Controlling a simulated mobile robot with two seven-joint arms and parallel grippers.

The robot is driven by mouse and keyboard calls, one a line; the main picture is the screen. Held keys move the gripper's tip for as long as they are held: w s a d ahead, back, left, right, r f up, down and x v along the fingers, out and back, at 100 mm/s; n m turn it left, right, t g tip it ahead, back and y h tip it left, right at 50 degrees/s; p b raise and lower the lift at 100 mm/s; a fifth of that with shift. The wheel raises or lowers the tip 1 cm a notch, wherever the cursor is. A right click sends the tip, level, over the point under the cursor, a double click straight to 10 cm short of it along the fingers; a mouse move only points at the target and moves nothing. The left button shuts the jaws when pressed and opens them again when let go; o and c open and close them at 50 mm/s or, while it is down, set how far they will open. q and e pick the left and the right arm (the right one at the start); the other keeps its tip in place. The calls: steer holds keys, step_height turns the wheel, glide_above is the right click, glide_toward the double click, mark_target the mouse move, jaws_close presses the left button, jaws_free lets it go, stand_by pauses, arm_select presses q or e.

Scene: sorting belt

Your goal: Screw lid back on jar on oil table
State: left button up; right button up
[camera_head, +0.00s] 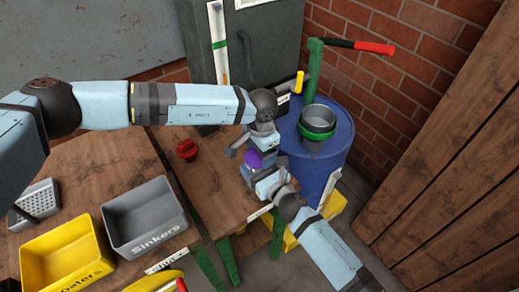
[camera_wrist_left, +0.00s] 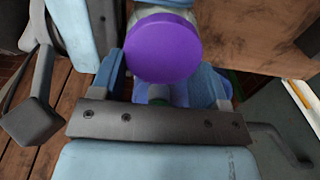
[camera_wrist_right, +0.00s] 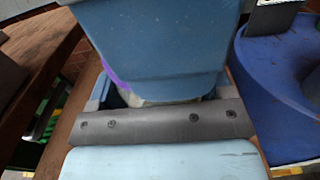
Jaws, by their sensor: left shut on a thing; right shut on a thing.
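The purple lid (camera_head: 253,159) is between my two grippers, above the right part of the wooden oil table (camera_head: 215,195). It shows as a purple disc in the left wrist view (camera_wrist_left: 163,48), with a pale jar body (camera_wrist_left: 165,9) behind it. My left gripper (camera_head: 256,150) is shut on the lid, its fingers on either side of it. My right gripper (camera_head: 265,180) is shut on the jar, whose pale side (camera_wrist_right: 150,103) barely shows in the right wrist view. A blue part of my other arm hides most of the jar there. Whether lid and jar are threaded together cannot be told.
A blue drum (camera_head: 335,150) with a dark funnel (camera_head: 318,120) and a red-handled green pump (camera_head: 360,46) stands close to my grippers. A red knob-like part (camera_head: 187,150) lies on the table. Grey (camera_head: 148,218) and yellow (camera_head: 65,255) bins and a grater (camera_head: 38,203) are at left.

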arm_select(q)
steer(key=o, duration=0.9)
steer(key=shift+o, duration=0.2)
steer(key=shift+r, duration=2.3)
steer(key=shift+o, duration=0.2)
